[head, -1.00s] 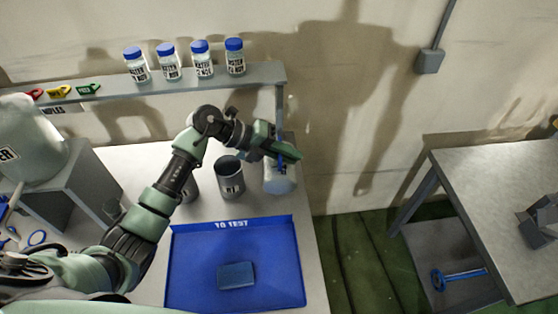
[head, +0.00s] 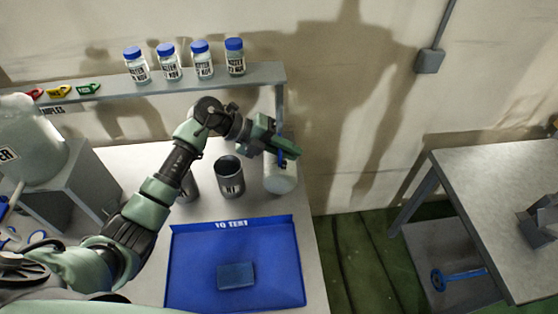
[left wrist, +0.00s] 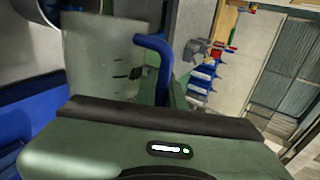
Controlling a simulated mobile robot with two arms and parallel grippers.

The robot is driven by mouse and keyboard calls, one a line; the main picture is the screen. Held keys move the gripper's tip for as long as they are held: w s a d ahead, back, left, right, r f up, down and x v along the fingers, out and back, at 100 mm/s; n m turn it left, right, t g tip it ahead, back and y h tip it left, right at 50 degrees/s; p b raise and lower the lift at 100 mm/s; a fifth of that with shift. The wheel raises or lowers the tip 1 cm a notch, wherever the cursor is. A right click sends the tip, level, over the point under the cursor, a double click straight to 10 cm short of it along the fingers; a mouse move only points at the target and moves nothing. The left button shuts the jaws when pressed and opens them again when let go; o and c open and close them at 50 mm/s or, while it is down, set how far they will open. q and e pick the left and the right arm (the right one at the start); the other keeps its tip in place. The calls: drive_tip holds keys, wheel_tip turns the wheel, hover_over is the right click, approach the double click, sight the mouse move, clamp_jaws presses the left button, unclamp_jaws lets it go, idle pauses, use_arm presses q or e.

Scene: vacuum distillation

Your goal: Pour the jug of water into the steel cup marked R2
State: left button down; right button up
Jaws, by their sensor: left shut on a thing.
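My left gripper (head: 276,143) is shut on the blue handle of the jug (head: 281,178). The pale translucent jug is at the right back of the table, partly hidden by the gripper. The left wrist view shows the jug (left wrist: 103,55) close up, with its blue handle (left wrist: 155,48) at the jaws. A dark steel cup (head: 230,180) stands just left of the jug; its mark looks like R1. Another steel cup (head: 192,187) stands further left, mostly behind my left arm, with its mark hidden. I cannot tell how much water is in the jug. My right gripper is out of view.
A blue tray marked TO TEST (head: 200,285) lies in front of the cups with a blue block (head: 236,275) in it. A shelf (head: 190,82) behind holds several blue-capped bottles. A large container (head: 30,145) stands left. The table ends just right of the jug.

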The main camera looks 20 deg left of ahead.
use_arm(q)
drive_tip(key=shift+w+a+r, duration=0.1)
drive_tip(key=shift+w+r, duration=0.1)
drive_tip(key=shift+w, duration=0.2)
